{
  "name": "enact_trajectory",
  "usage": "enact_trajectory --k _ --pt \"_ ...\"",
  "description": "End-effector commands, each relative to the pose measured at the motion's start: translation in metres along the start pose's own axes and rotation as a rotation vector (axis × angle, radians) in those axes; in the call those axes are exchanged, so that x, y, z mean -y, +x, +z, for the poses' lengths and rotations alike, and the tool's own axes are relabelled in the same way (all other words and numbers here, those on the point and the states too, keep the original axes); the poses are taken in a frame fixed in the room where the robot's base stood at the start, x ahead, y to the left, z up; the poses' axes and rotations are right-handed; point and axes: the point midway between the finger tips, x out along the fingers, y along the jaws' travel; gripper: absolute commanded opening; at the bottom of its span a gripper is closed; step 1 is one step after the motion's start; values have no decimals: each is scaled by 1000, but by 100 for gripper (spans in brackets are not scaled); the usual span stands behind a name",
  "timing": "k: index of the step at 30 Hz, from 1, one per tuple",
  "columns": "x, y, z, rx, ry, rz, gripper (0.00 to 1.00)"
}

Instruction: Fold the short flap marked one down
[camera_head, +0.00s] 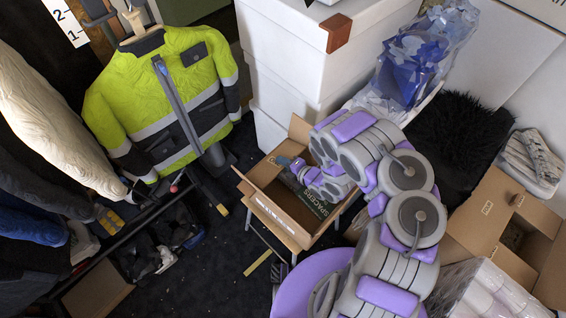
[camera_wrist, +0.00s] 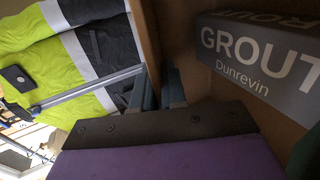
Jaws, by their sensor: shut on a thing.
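An open cardboard box (camera_head: 275,218) stands low in the middle of the head view. One flap (camera_head: 300,130) stands up at its far corner, and its near side faces me. My gripper (camera_head: 284,162) reaches over the box from the right. In the wrist view my gripper (camera_wrist: 160,88) has one finger on each side of a brown cardboard panel (camera_wrist: 146,38) and is shut on it. This panel is at the box's far left side. I cannot read a number one on it. The palm hides its lower part.
A dark green box marked SPACERS (camera_head: 310,197) lies inside the carton. A grey GROUT box (camera_wrist: 262,55) shows inside it in the wrist view. A yellow jacket (camera_head: 165,90) hangs beyond the carton. White boxes (camera_head: 300,50) stack behind it. Another carton (camera_head: 505,225) stands right.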

Motion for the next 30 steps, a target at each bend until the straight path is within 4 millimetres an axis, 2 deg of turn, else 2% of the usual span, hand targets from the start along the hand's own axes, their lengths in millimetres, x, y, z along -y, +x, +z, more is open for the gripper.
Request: enact_trajectory --k 1,2,8,20,30 --pt "1 0 1 4 1 -3 0" --pt "1 0 1 4 1 -2 14" --pt "0 0 0 2 0 -1 33" --pt "-4 -1 0 0 0 -18 33" --pt "-16 -2 -1 0 2 -132 33"
